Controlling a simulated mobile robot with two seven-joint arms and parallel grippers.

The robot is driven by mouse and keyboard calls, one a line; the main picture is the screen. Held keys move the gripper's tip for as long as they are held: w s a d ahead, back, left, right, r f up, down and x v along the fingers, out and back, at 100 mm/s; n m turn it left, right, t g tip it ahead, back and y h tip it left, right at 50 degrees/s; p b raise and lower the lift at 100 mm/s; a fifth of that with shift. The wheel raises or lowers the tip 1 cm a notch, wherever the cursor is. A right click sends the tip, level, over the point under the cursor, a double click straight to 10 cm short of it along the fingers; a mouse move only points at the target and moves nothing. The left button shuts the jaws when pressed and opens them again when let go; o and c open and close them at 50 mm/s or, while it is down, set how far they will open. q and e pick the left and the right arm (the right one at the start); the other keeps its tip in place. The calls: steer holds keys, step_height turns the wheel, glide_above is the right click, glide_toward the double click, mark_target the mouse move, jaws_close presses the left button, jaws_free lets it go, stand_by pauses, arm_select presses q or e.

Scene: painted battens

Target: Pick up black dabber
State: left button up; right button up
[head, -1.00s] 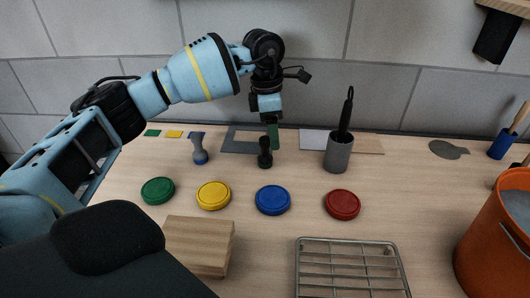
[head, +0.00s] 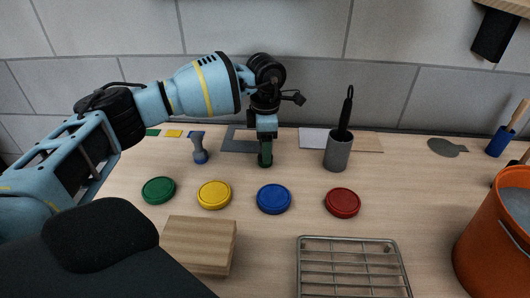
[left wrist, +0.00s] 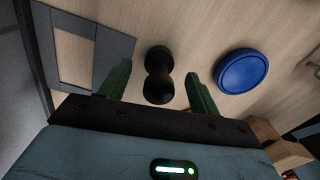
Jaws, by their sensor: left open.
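The black dabber (left wrist: 158,75) stands on the table between the two green fingers of my left gripper (left wrist: 158,82) in the left wrist view. The fingers are open, with a gap visible on both sides of the dabber. In the head view my left gripper (head: 265,152) is lowered over the dabber and its fingers hide most of it. My right gripper is not in view.
A blue-grey dabber (head: 200,150) stands to the left, and a grey cup with a black handle (head: 338,152) to the right. Green (head: 158,190), yellow (head: 214,194), blue (head: 273,198) and red (head: 342,202) lids lie in front. A wooden block (head: 200,245), wire rack (head: 350,270) and orange bucket (head: 490,245) are nearer.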

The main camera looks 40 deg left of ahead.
arm_select(q)
steer(key=shift+f, duration=1.5)
steer(key=c, duration=1.1)
steer(key=shift+r, duration=0.1)
steer(key=shift+w+r, duration=0.1)
steer(key=shift+r, duration=0.35)
step_height(320, 180, up, 2)
steer(key=shift+r, duration=0.15)
steer(key=s+d, duration=0.3)
steer(key=d, duration=0.1)
steer(key=s+d+r, duration=0.1)
steer(key=s+d, duration=0.2)
steer(key=d, duration=0.1)
steer(key=s+d, duration=0.3)
steer(key=d, duration=0.2)
steer(key=shift+s+d+r+b, duration=0.1)
steer(key=shift+r+b, duration=0.25)
steer(key=shift+b, duration=0.05)
